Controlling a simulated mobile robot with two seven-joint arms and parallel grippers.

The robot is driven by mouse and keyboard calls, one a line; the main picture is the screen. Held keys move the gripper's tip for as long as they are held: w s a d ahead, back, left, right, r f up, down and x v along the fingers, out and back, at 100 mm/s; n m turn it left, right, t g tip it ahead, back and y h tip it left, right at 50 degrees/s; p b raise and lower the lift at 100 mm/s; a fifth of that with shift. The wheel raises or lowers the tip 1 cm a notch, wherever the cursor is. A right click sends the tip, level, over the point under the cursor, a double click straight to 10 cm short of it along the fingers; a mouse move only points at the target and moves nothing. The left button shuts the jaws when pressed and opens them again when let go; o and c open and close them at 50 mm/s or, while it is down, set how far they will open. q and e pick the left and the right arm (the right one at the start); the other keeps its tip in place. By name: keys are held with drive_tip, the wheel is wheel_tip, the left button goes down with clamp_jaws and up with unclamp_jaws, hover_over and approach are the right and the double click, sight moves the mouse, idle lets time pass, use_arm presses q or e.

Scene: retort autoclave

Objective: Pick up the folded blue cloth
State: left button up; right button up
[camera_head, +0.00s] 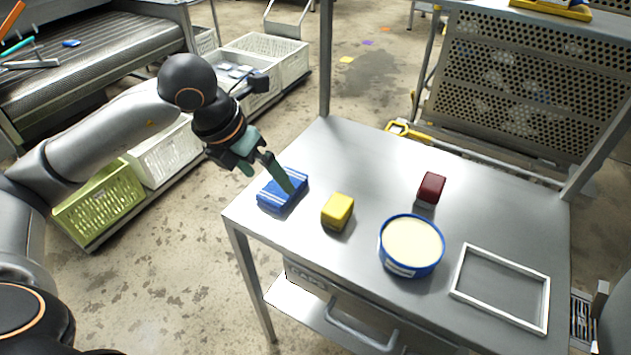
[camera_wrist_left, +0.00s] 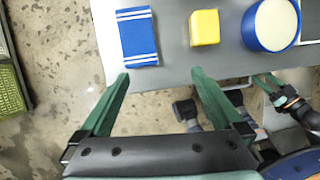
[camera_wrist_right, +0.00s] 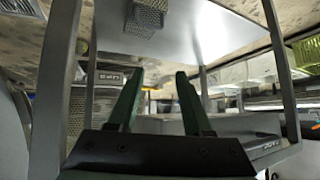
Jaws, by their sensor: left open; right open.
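The folded blue cloth (camera_head: 279,193) with white stripes lies flat near the left corner of the metal table. It also shows in the left wrist view (camera_wrist_left: 138,37), ahead of the fingertips. My left gripper (camera_head: 268,172) is open and empty; in the head view one finger overlaps the cloth. In the left wrist view my left gripper (camera_wrist_left: 159,76) has its fingers apart, with the cloth beyond them and not between them. My right gripper (camera_wrist_right: 158,76) is open and empty in the right wrist view, low beside the table frame.
On the metal table (camera_head: 375,165) are a yellow block (camera_head: 337,211), a blue round tub (camera_head: 411,245), a dark red block (camera_head: 431,189) and a white rectangular frame (camera_head: 501,288). White crates (camera_head: 165,153) and a green crate (camera_head: 98,204) stand left of the table.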

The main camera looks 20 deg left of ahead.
use_arm(q)
drive_tip(key=w+a+y, duration=0.1)
drive_tip(key=a, duration=0.1)
hover_over(279, 188)
drive_tip(key=s, duration=0.3)
drive_tip(key=f, duration=0.4)
drive_tip(key=shift+s+a+f, duration=0.1)
drive_tip(key=shift+a+f, duration=0.15)
drive_tip(key=shift+f, duration=0.1)
drive_tip(key=shift+t, duration=0.3)
drive_tip(key=shift+w+x, duration=0.15)
drive_tip(key=shift+x, duration=1.4)
drive_tip(key=shift+w+x, duration=0.15)
drive_tip(key=shift+x, duration=1.45)
drive_tip(key=shift+r, duration=0.15)
drive_tip(key=c, duration=1.2)
drive_tip(key=shift+r, duration=0.1)
